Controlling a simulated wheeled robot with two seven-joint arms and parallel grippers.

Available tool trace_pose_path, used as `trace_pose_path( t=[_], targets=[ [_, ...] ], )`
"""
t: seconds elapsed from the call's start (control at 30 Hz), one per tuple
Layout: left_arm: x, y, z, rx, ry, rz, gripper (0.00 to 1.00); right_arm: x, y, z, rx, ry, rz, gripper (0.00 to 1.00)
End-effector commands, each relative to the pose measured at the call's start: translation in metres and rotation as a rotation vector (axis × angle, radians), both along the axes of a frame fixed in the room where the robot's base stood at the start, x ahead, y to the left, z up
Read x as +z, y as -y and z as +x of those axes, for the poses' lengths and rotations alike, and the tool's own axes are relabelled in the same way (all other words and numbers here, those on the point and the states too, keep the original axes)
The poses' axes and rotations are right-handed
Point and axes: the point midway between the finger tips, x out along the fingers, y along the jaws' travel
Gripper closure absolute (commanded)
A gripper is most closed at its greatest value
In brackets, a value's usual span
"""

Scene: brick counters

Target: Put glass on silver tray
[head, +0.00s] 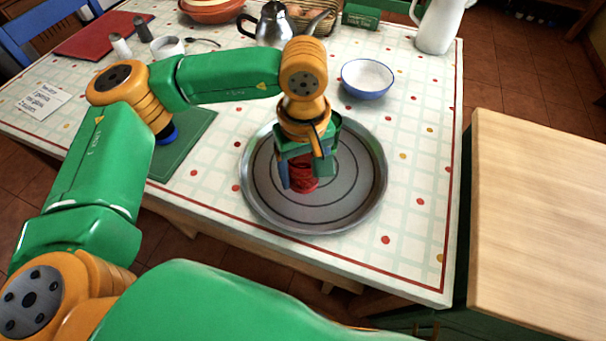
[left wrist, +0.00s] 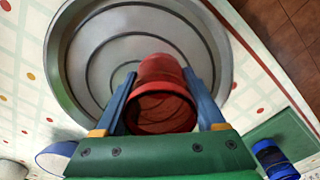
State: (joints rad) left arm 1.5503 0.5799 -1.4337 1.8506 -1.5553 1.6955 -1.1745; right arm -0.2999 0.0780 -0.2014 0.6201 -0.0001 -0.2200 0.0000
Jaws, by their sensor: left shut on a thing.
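The silver tray (head: 350,205) is a round, ringed metal tray on the checked tablecloth; it also fills the upper left of the left wrist view (left wrist: 75,60). My left gripper (head: 304,180) points down over the tray, shut on the red glass (head: 303,185). In the left wrist view the red glass (left wrist: 165,85) is between the two blue-grey fingers, its open rim towards the camera. The glass looks upright and low over the tray's middle; I cannot tell whether its base touches. My right gripper is not in view.
A blue-rimmed white bowl (head: 367,80) stands just behind the tray. A green mat (head: 185,150) lies to the left, with a blue object (left wrist: 275,160) by it. A kettle (head: 275,25) and white jug (head: 438,25) stand farther back. A wooden counter (head: 540,220) is at right.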

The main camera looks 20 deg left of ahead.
Motion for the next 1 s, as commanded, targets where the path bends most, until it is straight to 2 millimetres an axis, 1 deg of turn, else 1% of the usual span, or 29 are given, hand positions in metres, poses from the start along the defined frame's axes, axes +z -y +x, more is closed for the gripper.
trace_pose_path(
  t=[0.03, 0.13, 0.37, 0.5, 0.53, 0.57, 0.6, 0.63, 0.87, 0.9, 0.97, 1.0],
  targets=[
    [-0.011, -0.002, -0.001, 0.002, -0.005, 0.003, 0.92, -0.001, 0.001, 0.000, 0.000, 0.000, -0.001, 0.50],
    [-0.024, -0.002, -0.001, 0.001, -0.003, 0.002, 0.92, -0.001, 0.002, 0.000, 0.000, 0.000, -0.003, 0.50],
    [-0.026, -0.002, -0.001, 0.001, 0.000, 0.000, 0.92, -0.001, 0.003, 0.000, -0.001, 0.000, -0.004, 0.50],
    [-0.030, -0.002, -0.001, 0.001, -0.001, 0.001, 0.92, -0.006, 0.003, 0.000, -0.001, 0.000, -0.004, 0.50],
    [-0.030, -0.002, -0.001, 0.001, -0.001, 0.001, 0.25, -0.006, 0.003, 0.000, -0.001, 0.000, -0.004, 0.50],
    [-0.029, -0.002, -0.001, 0.001, -0.001, 0.001, 0.17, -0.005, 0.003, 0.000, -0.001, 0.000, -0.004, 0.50],
    [-0.028, -0.002, -0.001, 0.001, -0.001, 0.001, 0.06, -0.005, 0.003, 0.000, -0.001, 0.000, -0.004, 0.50],
    [-0.028, -0.002, -0.001, 0.001, -0.001, 0.001, 0.00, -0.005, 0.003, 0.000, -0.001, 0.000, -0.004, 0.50],
    [-0.026, -0.002, -0.001, 0.001, -0.001, 0.001, 0.00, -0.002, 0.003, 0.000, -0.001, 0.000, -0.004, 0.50],
    [-0.021, -0.002, -0.001, 0.001, -0.001, 0.001, 0.00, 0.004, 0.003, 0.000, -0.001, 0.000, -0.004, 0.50],
    [-0.014, -0.002, 0.000, 0.002, 0.004, 0.000, 0.00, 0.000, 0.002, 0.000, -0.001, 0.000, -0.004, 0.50],
    [-0.004, -0.002, 0.000, 0.002, 0.004, 0.000, 0.00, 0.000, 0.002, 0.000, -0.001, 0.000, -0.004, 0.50]
  ],
)
